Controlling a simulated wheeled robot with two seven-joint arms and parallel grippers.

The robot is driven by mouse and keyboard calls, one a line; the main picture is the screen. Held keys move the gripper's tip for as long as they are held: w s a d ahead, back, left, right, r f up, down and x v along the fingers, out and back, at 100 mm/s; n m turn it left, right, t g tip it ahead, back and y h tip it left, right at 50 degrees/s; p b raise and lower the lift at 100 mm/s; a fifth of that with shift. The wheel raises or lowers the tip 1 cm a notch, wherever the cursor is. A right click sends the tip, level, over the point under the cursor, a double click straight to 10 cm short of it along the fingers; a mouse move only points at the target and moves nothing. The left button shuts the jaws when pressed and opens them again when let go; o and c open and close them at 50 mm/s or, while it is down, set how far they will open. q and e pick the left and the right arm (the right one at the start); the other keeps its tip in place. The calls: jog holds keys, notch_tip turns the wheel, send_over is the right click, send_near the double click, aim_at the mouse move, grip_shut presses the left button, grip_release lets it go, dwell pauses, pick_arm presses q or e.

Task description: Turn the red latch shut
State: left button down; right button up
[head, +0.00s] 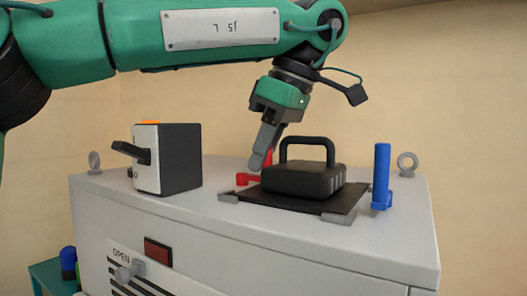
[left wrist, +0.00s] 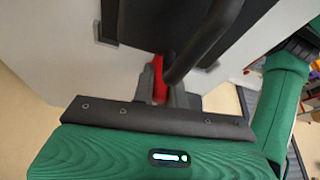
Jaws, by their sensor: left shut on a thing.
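The red latch (head: 247,178) sits on the grey cabinet top, at the left edge of a black plate. It has a low horizontal part and an upright part, which shows just beside my fingers. My left gripper (head: 265,150) reaches down from above and is shut on the latch. In the left wrist view, the red latch (left wrist: 159,84) shows between the grey fingers of my left gripper (left wrist: 166,92). A black block with a handle (head: 303,178) stands on the plate right of the latch. Its handle partly covers the latch in the wrist view. My right gripper is not in view.
A black and white switch box (head: 168,158) stands on the cabinet (head: 250,232) to the left. A blue upright latch (head: 381,175) stands right of the black plate (head: 320,205). Grey eyebolts (head: 407,162) stand near the corners. The cabinet's front right top is clear.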

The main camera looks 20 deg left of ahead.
pick_arm(q)
jog(key=c, duration=1.4)
grip_release()
jog(key=shift+w, duration=0.1)
jog(key=shift+v, duration=3.7)
